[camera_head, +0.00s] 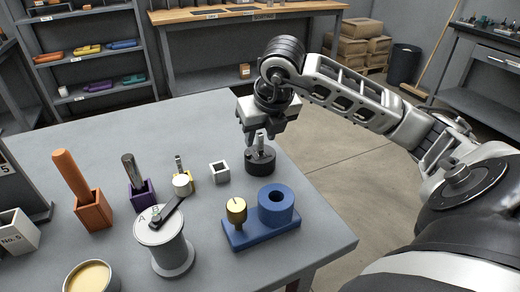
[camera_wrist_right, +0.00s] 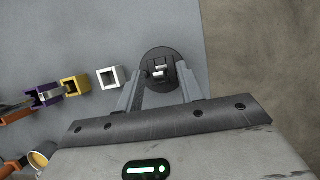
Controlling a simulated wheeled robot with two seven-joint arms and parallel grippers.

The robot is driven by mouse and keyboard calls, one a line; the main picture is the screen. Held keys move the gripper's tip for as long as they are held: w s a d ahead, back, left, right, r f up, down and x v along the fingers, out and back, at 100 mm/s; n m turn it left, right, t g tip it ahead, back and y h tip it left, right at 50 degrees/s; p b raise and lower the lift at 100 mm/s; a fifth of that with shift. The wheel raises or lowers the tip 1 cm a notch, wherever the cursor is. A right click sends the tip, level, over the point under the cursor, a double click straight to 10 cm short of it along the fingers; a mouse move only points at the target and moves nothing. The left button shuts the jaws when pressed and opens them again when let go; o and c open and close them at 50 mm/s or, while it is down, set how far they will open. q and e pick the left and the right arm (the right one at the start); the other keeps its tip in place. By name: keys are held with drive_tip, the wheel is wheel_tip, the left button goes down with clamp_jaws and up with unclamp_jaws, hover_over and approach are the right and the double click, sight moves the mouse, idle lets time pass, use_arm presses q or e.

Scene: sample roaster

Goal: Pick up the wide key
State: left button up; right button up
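A grey metal piece, which looks like the wide key (camera_head: 260,144), stands upright in a black round base (camera_head: 260,163) near the table's right edge. In the right wrist view the key (camera_wrist_right: 159,71) shows from above, inside the dark disc of the base (camera_wrist_right: 160,55). My right gripper (camera_head: 263,127) points down just above the base. Its two fingers (camera_wrist_right: 160,82) are apart, one on each side of the key in the picture, with gaps visible. I cannot tell exactly how far down the fingers reach. My left gripper is not in view.
A white square open box (camera_head: 219,171) stands left of the base. A blue block (camera_head: 262,232) with a brass knob and ring is in front. Yellow, purple (camera_head: 142,194) and orange (camera_head: 94,212) holders and a grey spool (camera_head: 168,246) stand farther left. The table behind is clear.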

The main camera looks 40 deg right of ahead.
clamp_jaws()
drive_tip(key=shift+r, duration=0.1)
drive_tip(key=shift+w+r, duration=0.1)
drive_tip(key=shift+r, duration=0.55)
use_arm(q)
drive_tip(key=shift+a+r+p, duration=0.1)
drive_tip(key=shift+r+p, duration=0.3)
drive_tip(key=shift+p, duration=0.7)
use_arm(e)
drive_tip(key=s+a+r, duration=0.7)
drive_tip(key=s+r, duration=0.4)
drive_tip(key=shift+s+a+r, duration=0.15)
drive_tip(key=shift+s+a, duration=0.15)
drive_tip(key=shift+s, duration=0.1)
